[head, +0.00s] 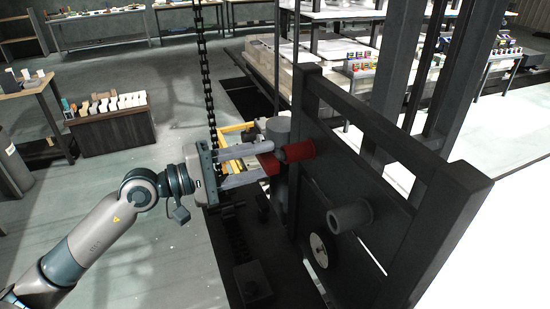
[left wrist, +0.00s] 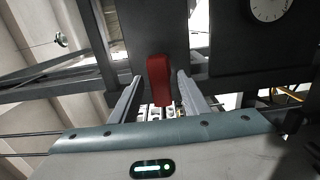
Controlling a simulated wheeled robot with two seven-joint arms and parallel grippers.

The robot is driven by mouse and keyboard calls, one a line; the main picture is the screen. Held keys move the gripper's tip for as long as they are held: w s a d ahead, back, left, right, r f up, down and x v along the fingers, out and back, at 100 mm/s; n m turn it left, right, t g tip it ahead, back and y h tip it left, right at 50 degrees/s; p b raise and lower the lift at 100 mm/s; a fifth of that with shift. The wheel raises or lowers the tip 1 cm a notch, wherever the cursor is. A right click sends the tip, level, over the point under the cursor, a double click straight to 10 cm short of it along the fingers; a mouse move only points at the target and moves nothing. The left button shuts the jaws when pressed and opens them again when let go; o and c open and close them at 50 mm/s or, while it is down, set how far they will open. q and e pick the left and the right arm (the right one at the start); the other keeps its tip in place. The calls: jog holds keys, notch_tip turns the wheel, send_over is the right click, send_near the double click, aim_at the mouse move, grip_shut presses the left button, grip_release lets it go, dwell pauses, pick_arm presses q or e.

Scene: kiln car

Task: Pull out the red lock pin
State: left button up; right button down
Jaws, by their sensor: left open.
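The red lock pin (head: 268,164) sticks out from the dark steel frame (head: 345,120), near a darker red cylinder (head: 299,151) on the same plate. My left gripper (head: 270,158) is open, with one finger above and one below the pin's red end. In the left wrist view the red pin (left wrist: 159,80) stands between the two fingers (left wrist: 160,76). A gap shows on both sides, so the fingers do not clearly touch it. How the pin sits in the frame is hidden. My right gripper is not in view.
A grey cylinder (head: 350,216) sticks out lower on the frame, above a round white dial (head: 318,251). A chain (head: 205,75) hangs behind my left gripper. Tables with pots stand at the back, and a wooden crate (head: 112,130) stands on the left. The floor at the left is open.

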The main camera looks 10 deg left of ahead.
pick_arm(q)
jog(key=shift+b, duration=0.3)
grip_shut()
dwell(0.4)
jog(key=shift+s+a, duration=0.1)
jog(key=shift+a, duration=0.1)
jog(key=shift+a+b, duration=0.1)
jog(key=shift+b, duration=0.3)
